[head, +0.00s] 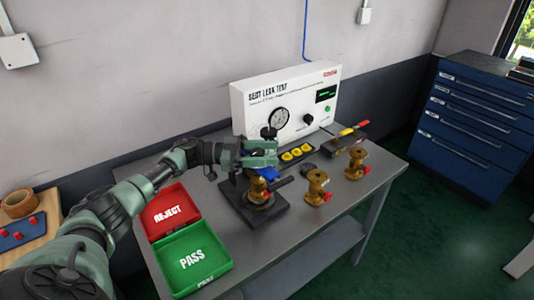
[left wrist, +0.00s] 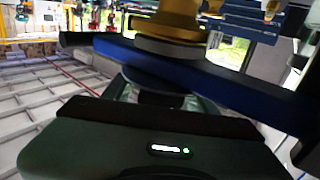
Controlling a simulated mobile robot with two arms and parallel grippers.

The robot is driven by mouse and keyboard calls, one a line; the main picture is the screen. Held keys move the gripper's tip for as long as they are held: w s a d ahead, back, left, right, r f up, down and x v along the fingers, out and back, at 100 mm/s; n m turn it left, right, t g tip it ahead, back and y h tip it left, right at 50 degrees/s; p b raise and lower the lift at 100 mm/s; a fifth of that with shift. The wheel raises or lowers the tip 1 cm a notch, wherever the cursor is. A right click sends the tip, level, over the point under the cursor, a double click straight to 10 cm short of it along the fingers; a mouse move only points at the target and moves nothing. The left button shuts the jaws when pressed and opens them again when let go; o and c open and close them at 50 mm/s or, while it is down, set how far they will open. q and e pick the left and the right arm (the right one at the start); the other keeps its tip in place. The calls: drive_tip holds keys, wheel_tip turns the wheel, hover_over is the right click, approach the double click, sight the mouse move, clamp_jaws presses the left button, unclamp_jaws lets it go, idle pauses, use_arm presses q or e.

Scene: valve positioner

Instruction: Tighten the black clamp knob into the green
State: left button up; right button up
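A brass valve (head: 258,192) sits on a dark fixture base (head: 270,214) on the bench. A blue clamp bar (head: 267,173) lies over it and shows in the left wrist view (left wrist: 200,75), against the brass body (left wrist: 170,25). A round black knob (head: 268,132) shows just above my left gripper (head: 262,154), which is beside the upper part of the clamp. Whether its fingers touch or grip the knob is hidden. In the left wrist view a dark disc (left wrist: 150,82) is near the bar. No green band on the clamp can be made out. My right gripper is not in view.
A seat leak test panel (head: 250,105) stands behind the fixture. Red REJECT (head: 165,190) and green PASS (head: 222,236) trays are to the left. Two brass valves (head: 317,196) (head: 355,172) stand to the right. The bench's right front area (head: 320,225) is clear.

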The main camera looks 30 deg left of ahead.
use_arm(q)
drive_tip(key=shift+s+a+f, duration=0.15)
drive_tip(key=shift+s+a, duration=0.1)
drive_tip(key=shift+a, duration=0.15)
drive_tip(key=b+v, duration=0.2)
drive_tip(key=v, duration=0.4)
drive_tip(key=shift+s+a, duration=0.2)
drive_tip(key=shift+a, duration=0.1)
